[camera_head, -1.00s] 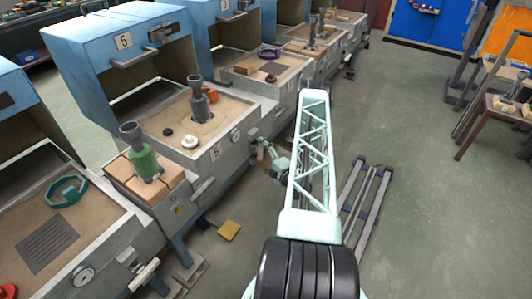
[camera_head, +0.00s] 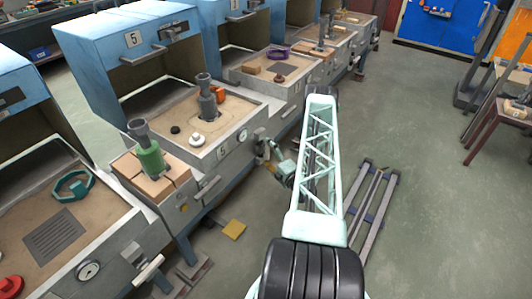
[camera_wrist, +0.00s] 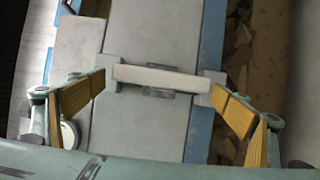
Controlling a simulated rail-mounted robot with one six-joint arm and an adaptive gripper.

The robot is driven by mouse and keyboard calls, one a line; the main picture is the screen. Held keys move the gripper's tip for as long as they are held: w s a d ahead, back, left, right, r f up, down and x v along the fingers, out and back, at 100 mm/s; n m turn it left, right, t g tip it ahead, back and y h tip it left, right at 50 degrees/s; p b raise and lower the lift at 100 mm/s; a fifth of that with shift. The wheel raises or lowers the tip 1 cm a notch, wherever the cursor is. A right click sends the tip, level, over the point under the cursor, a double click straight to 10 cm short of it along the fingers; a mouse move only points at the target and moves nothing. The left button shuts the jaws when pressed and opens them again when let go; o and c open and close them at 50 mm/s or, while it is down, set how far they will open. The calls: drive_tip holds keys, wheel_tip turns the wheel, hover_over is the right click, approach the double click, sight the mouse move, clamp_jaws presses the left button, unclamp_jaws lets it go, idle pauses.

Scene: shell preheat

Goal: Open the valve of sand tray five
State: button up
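Sand tray five (camera_head: 222,152) is a grey, sand-filled tray in front of the blue hood marked 5. A round gauge (camera_head: 243,135) is on its front. In the wrist view, a pale bar handle (camera_wrist: 160,78) on brackets, apparently the tray's valve, lies crosswise between my fingers. My gripper (camera_wrist: 158,88) is open, with yellow pads on either side of the bar and a gap at each end. In the head view, my gripper (camera_head: 267,150) is small beside the tray's front right side, right of the gauge. The valve itself is hard to make out there.
A dark funnel (camera_head: 206,95) stands on tray five's sand. A green mould (camera_head: 149,155) with a funnel stands on bricks at the left. A lever (camera_head: 207,187) and yellow pedal (camera_head: 234,230) are below.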

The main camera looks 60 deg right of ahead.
drive_tip(key=shift+s, duration=0.2)
drive_tip(key=shift+v, duration=0.95)
drive_tip(key=v, duration=1)
drive_tip(key=shift+w, duration=0.1)
drive_tip(key=shift+d, duration=0.1)
